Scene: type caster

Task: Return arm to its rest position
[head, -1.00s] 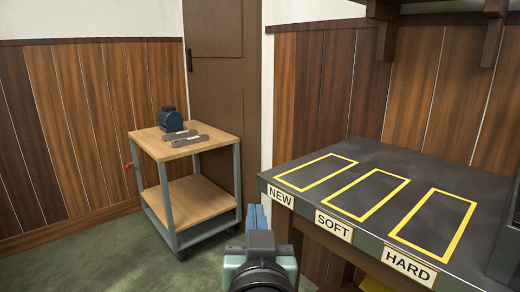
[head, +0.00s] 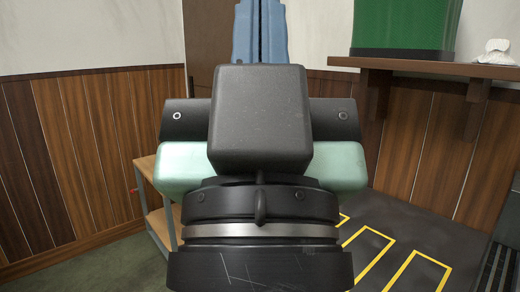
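My gripper (head: 259,30) is raised close in front of the head camera, in the middle of the picture. Its blue fingers point up and stand side by side with no visible gap, so it looks shut. Nothing shows between them. The black wrist and pale green housing fill much of the view below the fingers. The fingertips run to the top edge of the picture.
A wooden-topped cart (head: 155,205) stands at left, mostly hidden behind my arm. The dark counter (head: 420,225) with yellow outlined zones is at lower right. Above it a wooden shelf (head: 430,68) holds a green container (head: 405,25) and a small white object (head: 494,52).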

